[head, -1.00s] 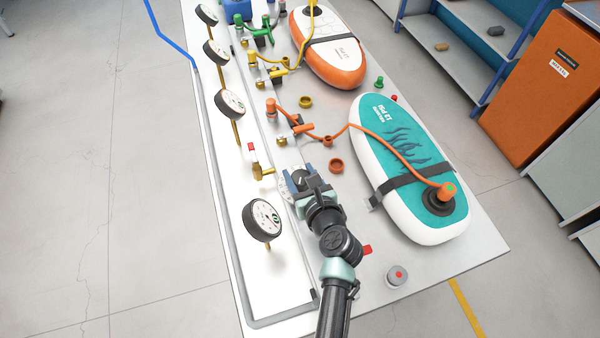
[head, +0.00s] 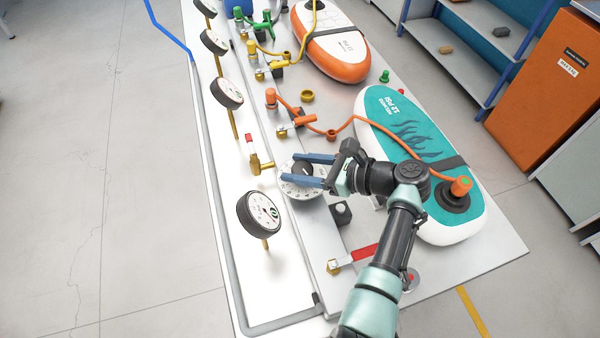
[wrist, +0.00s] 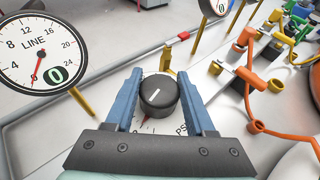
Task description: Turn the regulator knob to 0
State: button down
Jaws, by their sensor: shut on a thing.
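In the head view the knob (head: 303,169) is partly hidden between the fingers. My gripper (head: 291,168) reaches in from the right, its two blue fingers on either side of the knob and shut on it. In the wrist view my gripper (wrist: 158,78) straddles the knob.
The LINE gauge (wrist: 40,52) beside the dial shows its needle low and a green 0 tag. A brass valve (head: 261,164) stands just beyond the dial. A red-handled valve (head: 362,253) and a teal board (head: 400,130) lie near my arm.

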jog(key=n+g+b, duration=0.1)
jog(key=b, duration=0.1)
jog(key=n+g+y+b, duration=0.1)
jog(key=n+g+b, duration=0.1)
jog(key=b, duration=0.1)
jog(key=shift+f, duration=0.35)
jog(key=n+g+b, duration=0.1)
jog(key=g+b, duration=0.1)
jog(key=b, duration=0.2)
jog(key=shift+s+r+n, duration=0.1)
jog(key=shift+r+n, duration=0.05)
jog(key=shift+n, duration=0.15)
jog(key=shift+r+n+g+b, duration=0.15)
jog(key=shift+n+g+b, duration=0.15)
jog(key=shift+g+b, duration=0.2)
jog(key=shift+s, duration=0.1)
jog(key=shift+c, duration=1.2)
grip_release()
jog(key=shift+r, duration=0.1)
